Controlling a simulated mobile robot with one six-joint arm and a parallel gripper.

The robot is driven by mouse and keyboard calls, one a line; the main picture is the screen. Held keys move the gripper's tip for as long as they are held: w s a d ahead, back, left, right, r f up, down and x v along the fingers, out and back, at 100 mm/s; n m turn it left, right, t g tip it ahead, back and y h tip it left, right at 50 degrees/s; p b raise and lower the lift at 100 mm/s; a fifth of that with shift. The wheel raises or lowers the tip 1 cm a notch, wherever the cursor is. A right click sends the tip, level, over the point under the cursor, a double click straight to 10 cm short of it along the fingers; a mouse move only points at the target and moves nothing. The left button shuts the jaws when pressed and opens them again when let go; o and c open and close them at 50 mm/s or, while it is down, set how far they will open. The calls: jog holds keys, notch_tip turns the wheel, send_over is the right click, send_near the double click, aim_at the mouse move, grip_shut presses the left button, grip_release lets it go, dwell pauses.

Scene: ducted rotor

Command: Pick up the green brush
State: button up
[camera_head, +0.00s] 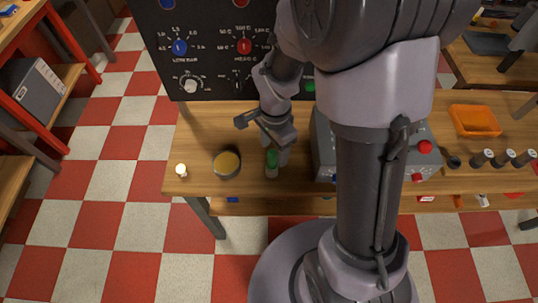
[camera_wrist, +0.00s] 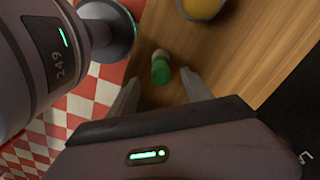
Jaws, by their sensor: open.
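The green brush (camera_head: 272,161) is a small upright thing with a green part and a paler end, on the wooden table (camera_head: 215,118) near its front edge. In the wrist view the green brush (camera_wrist: 160,70) lies ahead of and between the two grey fingers of my gripper (camera_wrist: 158,92), with wood around it. My gripper (camera_head: 280,146) is open and empty, just behind and above the brush in the head view. The fingers look apart from the brush, though the exact gap is hard to tell.
A round tin with a yellow top (camera_head: 227,163) stands left of the brush, with a small white-topped piece (camera_head: 181,170) farther left. A grey box with red buttons (camera_head: 425,147) and an orange tray (camera_head: 474,121) are to the right. A dark dial panel (camera_head: 205,60) stands behind.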

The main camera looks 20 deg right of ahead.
aim_at(271, 162)
jog(key=f+b, duration=0.1)
jog(key=f, duration=0.1)
jog(key=f+b, duration=0.1)
jog(key=f, duration=0.2)
jog(key=f+b, duration=0.1)
jog(key=f, duration=0.1)
jog(key=shift+a+f, duration=0.3)
jog(key=shift+r, duration=0.2)
grip_shut()
